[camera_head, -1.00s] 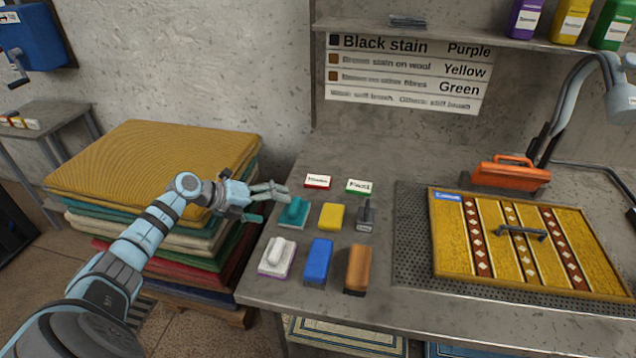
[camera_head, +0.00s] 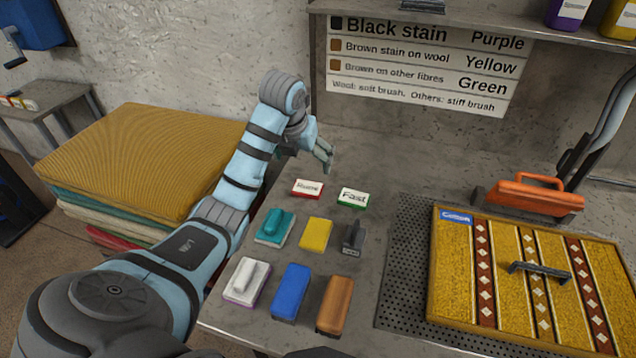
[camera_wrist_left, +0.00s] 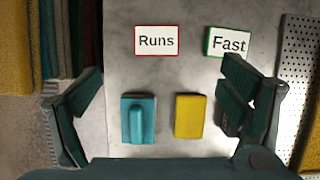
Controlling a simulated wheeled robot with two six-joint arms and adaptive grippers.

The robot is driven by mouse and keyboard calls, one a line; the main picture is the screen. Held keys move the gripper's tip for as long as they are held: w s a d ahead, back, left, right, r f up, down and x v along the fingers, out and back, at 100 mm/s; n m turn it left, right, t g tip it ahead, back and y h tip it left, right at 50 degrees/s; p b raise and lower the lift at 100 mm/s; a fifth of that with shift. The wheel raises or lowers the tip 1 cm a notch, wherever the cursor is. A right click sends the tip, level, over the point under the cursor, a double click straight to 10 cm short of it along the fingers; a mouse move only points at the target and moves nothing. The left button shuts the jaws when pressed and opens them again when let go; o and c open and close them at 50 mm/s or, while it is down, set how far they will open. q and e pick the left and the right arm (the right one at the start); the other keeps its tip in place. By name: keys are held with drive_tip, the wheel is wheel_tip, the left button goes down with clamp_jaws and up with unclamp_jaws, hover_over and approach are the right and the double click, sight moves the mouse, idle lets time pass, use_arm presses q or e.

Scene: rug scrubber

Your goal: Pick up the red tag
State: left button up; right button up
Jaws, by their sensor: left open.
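The red tag (camera_head: 307,189) is a white card with a red edge that reads "Runs". It lies flat on the grey worktop, left of the green-edged "Fast" tag (camera_head: 353,198). In the left wrist view the red tag (camera_wrist_left: 157,41) is beyond the fingers and left of the "Fast" tag (camera_wrist_left: 228,42). My left gripper (camera_head: 322,158) is above the worktop, just behind the red tag in the head view. In the left wrist view its fingers (camera_wrist_left: 160,110) are spread wide with nothing between them touching. My right gripper is not in view.
A teal brush (camera_head: 274,229), yellow sponge (camera_head: 316,234), dark tool (camera_head: 353,237), white brush (camera_head: 246,282), blue block (camera_head: 290,291) and brown block (camera_head: 335,305) sit in front. A patterned rug (camera_head: 455,270) lies right, with an orange-handled tool (camera_head: 530,197) behind. Stacked rugs (camera_head: 140,160) stand left.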

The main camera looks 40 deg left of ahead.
use_arm(q)
drive_tip(key=b, duration=0.5)
approach(307, 188)
drive_tip(key=b+x, duration=0.1)
drive_tip(key=x, duration=0.7)
drive_tip(key=shift+f, duration=0.1)
drive_tip(key=shift+w, duration=0.1)
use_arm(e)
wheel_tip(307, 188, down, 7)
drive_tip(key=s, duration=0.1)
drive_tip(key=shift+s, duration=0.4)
use_arm(q)
drive_tip(key=c, duration=1)
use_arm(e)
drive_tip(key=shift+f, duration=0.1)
